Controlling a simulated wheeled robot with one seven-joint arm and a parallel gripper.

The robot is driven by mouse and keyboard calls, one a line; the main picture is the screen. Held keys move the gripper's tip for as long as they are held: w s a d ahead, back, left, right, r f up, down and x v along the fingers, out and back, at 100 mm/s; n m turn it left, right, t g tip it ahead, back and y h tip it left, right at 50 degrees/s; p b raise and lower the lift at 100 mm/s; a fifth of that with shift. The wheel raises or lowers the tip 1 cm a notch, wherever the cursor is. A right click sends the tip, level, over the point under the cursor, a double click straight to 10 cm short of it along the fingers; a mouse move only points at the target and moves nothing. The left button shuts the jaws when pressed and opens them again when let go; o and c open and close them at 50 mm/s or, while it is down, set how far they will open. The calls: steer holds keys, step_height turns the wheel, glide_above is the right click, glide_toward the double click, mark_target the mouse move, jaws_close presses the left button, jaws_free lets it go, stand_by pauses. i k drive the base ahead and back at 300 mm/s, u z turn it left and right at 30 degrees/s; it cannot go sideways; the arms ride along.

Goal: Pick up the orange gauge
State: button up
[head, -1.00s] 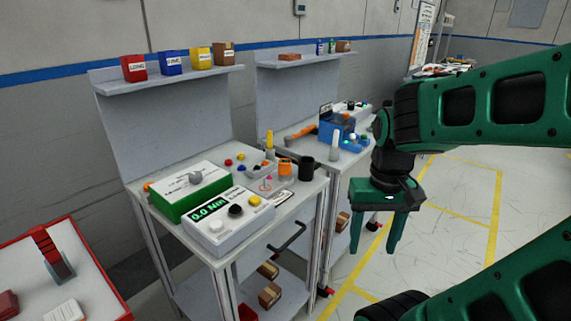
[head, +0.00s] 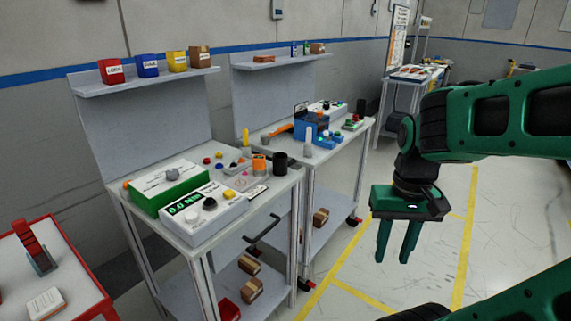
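My gripper (head: 395,250) hangs fingers down over the floor to the right of the workbenches, with its fingers apart and nothing between them. A small upright orange cylinder (head: 259,164), which may be the orange gauge, stands on the near workbench (head: 215,237) towards its back right corner, left of a black cup (head: 280,161). It is well to the left of my gripper and not touched. Its face and markings are too small to read. Another orange piece (head: 127,185) shows at the left end of the green box.
A green box (head: 168,188) and a white meter (head: 205,212) with a green display fill the front of the near bench. A second bench (head: 345,143) behind holds a blue fixture (head: 316,128) and an orange tool (head: 281,130). A red-edged table stands at lower left. Floor is clear below my gripper.

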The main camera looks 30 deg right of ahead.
mark_target(259, 169)
steer(key=z, duration=0.45)
steer(key=k, duration=0.95)
steer(key=z, duration=0.55)
steer(key=i, duration=2)
steer(key=u, duration=1.15)
steer(key=i, duration=0.45)
steer(key=u, duration=0.25)
